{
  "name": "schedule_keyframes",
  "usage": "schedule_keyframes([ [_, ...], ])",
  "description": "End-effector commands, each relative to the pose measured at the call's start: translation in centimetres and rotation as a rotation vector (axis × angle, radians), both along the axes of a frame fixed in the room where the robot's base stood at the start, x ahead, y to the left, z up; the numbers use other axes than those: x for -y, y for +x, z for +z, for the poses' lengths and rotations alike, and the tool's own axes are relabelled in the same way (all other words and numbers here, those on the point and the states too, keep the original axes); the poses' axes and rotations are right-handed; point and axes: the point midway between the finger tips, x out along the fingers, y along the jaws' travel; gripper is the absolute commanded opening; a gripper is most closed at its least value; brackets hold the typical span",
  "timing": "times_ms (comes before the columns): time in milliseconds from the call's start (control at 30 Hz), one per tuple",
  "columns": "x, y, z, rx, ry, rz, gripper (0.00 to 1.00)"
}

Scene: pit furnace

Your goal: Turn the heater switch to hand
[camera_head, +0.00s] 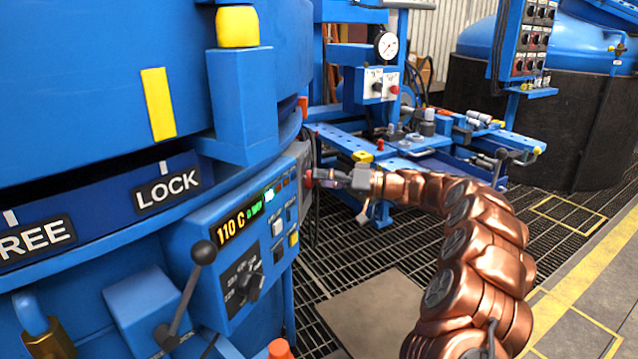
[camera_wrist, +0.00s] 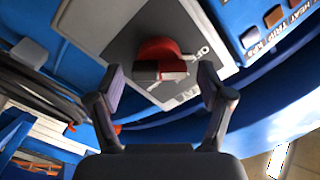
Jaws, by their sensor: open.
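The heater switch (camera_wrist: 160,60) is a red rotary knob with a grey-and-black handle bar on a grey plate, in the upper middle of the wrist view. The plate lettering is partly cut off; "OF" and part of "HEAT" show. I cannot read a hand mark or tell which mark the knob points to. In the head view the knob (camera_head: 308,178) is a small red spot on the side of the blue control box. My gripper (camera_wrist: 162,82) is open, with one finger on each side of the knob and nothing clearly gripped. In the head view my gripper (camera_head: 333,178) is close in front of the knob.
The control box (camera_head: 235,232) shows a lit 110 C display and a black selector knob (camera_head: 243,284). A black-balled lever (camera_head: 203,253) and a padlock (camera_head: 45,335) are at the lower left. A blue workbench (camera_head: 400,150) stands behind my gripper. Grated floor lies below.

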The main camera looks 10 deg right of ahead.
Motion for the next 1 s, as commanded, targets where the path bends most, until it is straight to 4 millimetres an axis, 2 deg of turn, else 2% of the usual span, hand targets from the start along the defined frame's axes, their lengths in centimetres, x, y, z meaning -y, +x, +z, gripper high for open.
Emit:
schedule_keyframes([
  [400,-0.63,0.36,0.01,-0.001,0.001,-0.003,0.79],
  [1000,-0.63,0.35,-0.03,-0.002,0.001,-0.003,0.19],
])
